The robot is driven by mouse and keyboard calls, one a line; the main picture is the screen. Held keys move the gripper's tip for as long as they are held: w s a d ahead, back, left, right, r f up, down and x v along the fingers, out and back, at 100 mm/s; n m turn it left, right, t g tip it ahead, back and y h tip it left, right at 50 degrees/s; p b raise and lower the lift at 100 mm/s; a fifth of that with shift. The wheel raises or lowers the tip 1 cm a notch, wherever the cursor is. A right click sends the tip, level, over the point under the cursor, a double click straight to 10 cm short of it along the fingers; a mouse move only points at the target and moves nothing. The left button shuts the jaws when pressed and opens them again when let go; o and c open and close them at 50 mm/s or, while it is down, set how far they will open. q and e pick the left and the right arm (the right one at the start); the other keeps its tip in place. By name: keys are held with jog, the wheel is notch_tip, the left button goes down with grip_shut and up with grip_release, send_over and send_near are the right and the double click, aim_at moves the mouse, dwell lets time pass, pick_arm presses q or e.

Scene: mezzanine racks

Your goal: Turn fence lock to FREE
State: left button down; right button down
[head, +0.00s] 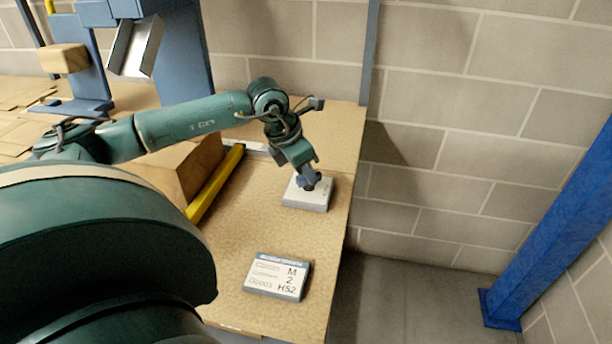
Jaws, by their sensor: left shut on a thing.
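A pale grey, low box, which looks like the fence lock (318,199), sits on the tan bench top near its right edge. My left gripper (309,181) points down onto the middle of its top and is shut on it. The fingers hide the part they grip, so I cannot read any lock position or marking. The yellow fence bar (214,186) lies to the left of the lock, along a cardboard box. My right gripper is not in view.
A cardboard box (200,165) stands left of the yellow bar. Blue posts and a block wall stand behind. Bare bench top (250,225) lies between lock and sign.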

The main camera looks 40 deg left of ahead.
pick_arm(q)
jog(key=shift+d+f+n+y+b, duration=0.15)
jog(key=shift+n+y+b, duration=0.35)
jog(key=shift+n, duration=0.5)
jog(key=n+y+b, duration=0.1)
jog(key=n+b, duration=0.1)
jog(key=n, duration=0.1)
jog(key=shift+n, duration=0.3)
jog(key=shift+d+n+y+b, duration=0.1)
jog(key=shift+n+y+b, duration=0.35)
jog(key=shift+n, duration=0.75)
jog(key=shift+r+n+y, duration=0.2)
jog(key=shift+n+y, duration=0.25)
jog(key=shift+n, duration=0.55)
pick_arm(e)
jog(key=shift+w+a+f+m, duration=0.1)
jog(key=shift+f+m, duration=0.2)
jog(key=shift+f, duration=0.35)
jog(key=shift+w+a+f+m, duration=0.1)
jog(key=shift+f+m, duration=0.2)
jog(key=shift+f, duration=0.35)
pick_arm(q)
jog(key=c, duration=1.3)
grip_release()
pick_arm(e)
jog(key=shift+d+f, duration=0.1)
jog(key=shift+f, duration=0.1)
